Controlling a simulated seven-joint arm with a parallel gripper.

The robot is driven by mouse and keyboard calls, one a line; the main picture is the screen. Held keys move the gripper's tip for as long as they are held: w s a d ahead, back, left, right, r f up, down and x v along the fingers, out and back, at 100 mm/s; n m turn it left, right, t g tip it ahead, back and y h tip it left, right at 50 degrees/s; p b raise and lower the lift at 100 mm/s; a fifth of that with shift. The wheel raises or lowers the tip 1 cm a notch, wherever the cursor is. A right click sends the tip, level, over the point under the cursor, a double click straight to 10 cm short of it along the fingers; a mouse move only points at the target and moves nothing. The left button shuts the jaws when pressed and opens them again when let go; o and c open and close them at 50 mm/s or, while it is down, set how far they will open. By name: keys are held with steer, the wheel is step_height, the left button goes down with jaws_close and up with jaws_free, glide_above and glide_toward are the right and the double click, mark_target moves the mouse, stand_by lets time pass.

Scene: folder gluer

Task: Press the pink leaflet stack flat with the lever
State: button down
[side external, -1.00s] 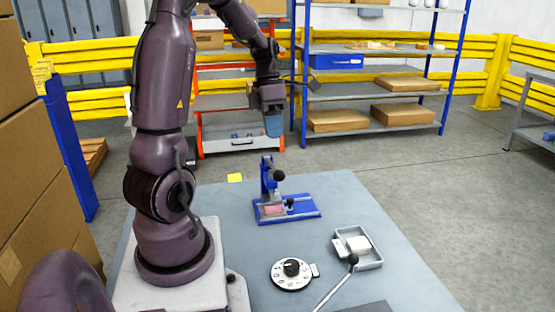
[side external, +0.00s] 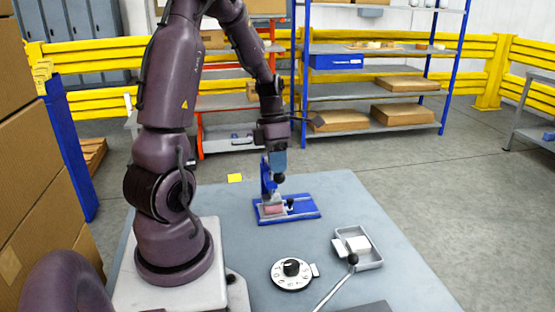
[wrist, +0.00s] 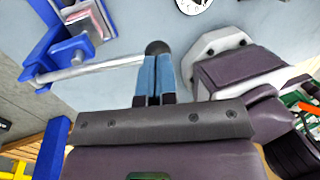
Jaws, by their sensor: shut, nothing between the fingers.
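The pink leaflet stack (side external: 273,210) lies on the bed of the blue press (side external: 301,208); it also shows in the wrist view (wrist: 84,17). The press lever is a pale grey rod (wrist: 95,68) with a black ball knob (side external: 280,178), which also shows in the wrist view (wrist: 157,47). My gripper (side external: 279,170) points down at the knob, fingers together and empty. In the wrist view, the blue fingertips (wrist: 157,57) overlap the knob's near edge; I cannot tell whether they touch it. The lever's pivot is partly hidden by the gripper in the side view.
A round dial (side external: 291,274) sits on the table in front of the press. A grey tray (side external: 370,262) with a white block stands to the right, beside a black-knobbed rod (side external: 336,282). The table between press and tray is clear.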

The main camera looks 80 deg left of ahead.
mark_target(279, 183)
steer(key=shift+y, duration=0.3)
steer(key=x, duration=0.4)
steer(key=shift+s+d+f, duration=0.1)
steer(key=shift+d+f, duration=0.05)
steer(key=shift+d, duration=0.15)
steer(key=shift+d+f, duration=0.1)
steer(key=shift+d, duration=0.1)
stand_by(0.5)
stand_by(0.4)
steer(key=d+v, duration=0.2)
steer(key=v, duration=1.2)
steer(key=shift+r, duration=0.5)
steer(key=shift+a, duration=0.15)
